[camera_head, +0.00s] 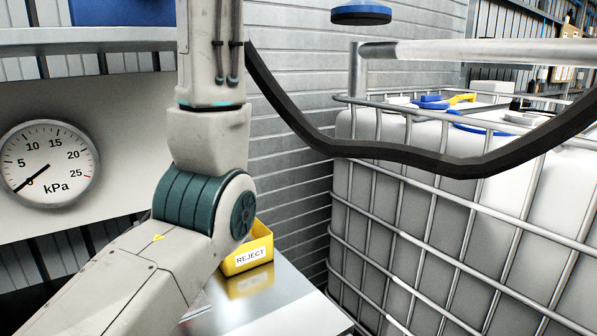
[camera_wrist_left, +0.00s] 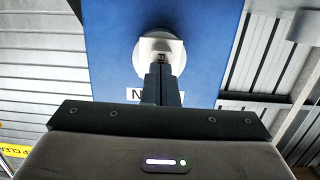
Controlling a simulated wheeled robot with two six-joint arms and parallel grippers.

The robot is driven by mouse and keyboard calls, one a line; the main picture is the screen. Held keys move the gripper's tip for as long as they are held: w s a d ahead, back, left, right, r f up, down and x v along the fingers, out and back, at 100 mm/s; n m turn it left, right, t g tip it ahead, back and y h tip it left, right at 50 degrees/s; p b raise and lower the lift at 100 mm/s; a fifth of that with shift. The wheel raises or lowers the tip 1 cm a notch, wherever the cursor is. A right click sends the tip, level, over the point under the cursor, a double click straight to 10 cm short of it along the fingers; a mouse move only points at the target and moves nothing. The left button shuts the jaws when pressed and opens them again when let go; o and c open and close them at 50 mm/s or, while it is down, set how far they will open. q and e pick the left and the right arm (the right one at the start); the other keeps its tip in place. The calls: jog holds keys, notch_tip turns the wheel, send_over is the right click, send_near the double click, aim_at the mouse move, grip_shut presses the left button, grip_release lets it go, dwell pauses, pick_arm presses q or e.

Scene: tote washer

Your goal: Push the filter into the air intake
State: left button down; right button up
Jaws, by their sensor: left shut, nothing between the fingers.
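In the left wrist view, a white round piece (camera_wrist_left: 147,48) with a label on its face, partly readable as "F", sits against a blue panel (camera_wrist_left: 110,40). It may be the filter in the air intake; I cannot tell how deep it sits. My left gripper (camera_wrist_left: 161,70) is shut and empty, its dark fingertips overlapping the lower part of the white piece. I cannot tell if they touch it. A white label (camera_wrist_left: 134,94) starting with "N" is partly hidden behind the fingers. In the head view my left arm rises out of the top of the picture, so its gripper is hidden there.
A blue box (camera_head: 124,11) stands above a grey shelf edge at upper left, over a kPa gauge (camera_head: 48,163) reading near zero. A yellow REJECT bin (camera_head: 248,247) stands on a metal table (camera_head: 285,295). A caged white tank (camera_head: 400,200) and a black hose (camera_head: 400,152) fill the right.

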pick_arm(q)
jog(key=f+b+v, duration=0.1)
jog(key=b+v, duration=0.2)
jog(key=v, duration=0.4)
jog(key=shift+b, duration=0.4)
dwell(0.4)
